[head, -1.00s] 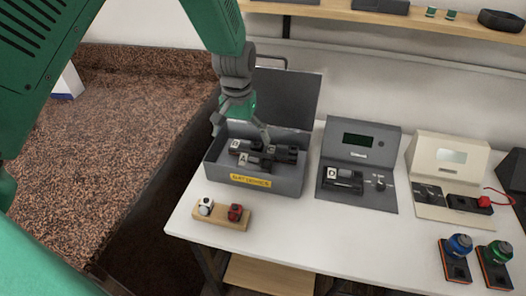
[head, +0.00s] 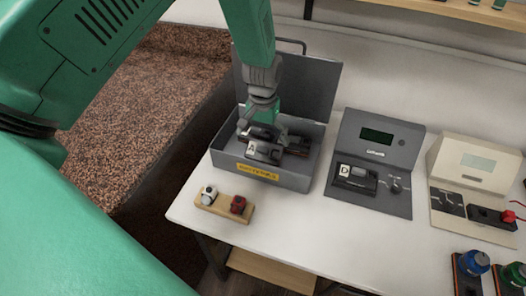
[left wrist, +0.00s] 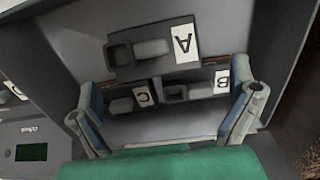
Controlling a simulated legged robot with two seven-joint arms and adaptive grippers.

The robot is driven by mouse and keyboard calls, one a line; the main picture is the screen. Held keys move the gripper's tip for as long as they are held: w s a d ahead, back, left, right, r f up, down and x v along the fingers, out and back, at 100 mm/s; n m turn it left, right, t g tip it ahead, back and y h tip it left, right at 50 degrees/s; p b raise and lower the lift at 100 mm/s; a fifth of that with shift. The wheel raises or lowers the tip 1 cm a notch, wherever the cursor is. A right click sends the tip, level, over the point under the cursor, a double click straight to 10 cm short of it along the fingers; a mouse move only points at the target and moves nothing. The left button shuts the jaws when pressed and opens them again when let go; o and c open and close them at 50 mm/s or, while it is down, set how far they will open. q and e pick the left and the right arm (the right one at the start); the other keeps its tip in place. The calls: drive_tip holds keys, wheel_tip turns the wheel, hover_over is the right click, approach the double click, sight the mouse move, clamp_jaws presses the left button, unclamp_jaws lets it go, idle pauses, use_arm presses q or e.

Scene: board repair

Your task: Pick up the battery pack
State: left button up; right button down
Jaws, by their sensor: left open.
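Dark battery packs with white letter labels lie in the grey box (head: 285,180), which bears a yellow label. Pack A (head: 263,152) is nearest the box's front; it also shows in the left wrist view (left wrist: 152,50). Pack B (left wrist: 200,90) and pack C (left wrist: 122,105) lie in a row beside it. Pack D (head: 356,178) sits in the grey tester (head: 378,145). My left gripper (head: 261,126) is open over the box. In the left wrist view its fingers (left wrist: 163,88) stand either side of the row of B and C, holding nothing. My right gripper is out of view.
The box's raised lid (head: 305,85) stands behind the gripper. A wooden block (head: 224,207) with a white and a red part sits in front. A cream device (head: 475,160) and blue and green-topped items are at the right. The white table's front middle is clear.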

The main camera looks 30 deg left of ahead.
sight(263, 149)
use_arm(q)
drive_tip(key=f, duration=0.2)
drive_tip(key=d+f, duration=0.1)
drive_tip(key=shift+s+d+f, duration=0.1)
drive_tip(key=shift+s+f, duration=0.15)
drive_tip(key=shift+w+d+f, duration=0.1)
drive_tip(key=shift+f, duration=0.3)
drive_tip(key=shift+a, duration=0.35)
drive_tip(key=shift+a+f, duration=0.1)
drive_tip(key=shift+a, duration=0.1)
drive_tip(key=c, duration=1.3)
drive_tip(key=shift+d, duration=0.1)
drive_tip(key=shift+c, duration=0.2)
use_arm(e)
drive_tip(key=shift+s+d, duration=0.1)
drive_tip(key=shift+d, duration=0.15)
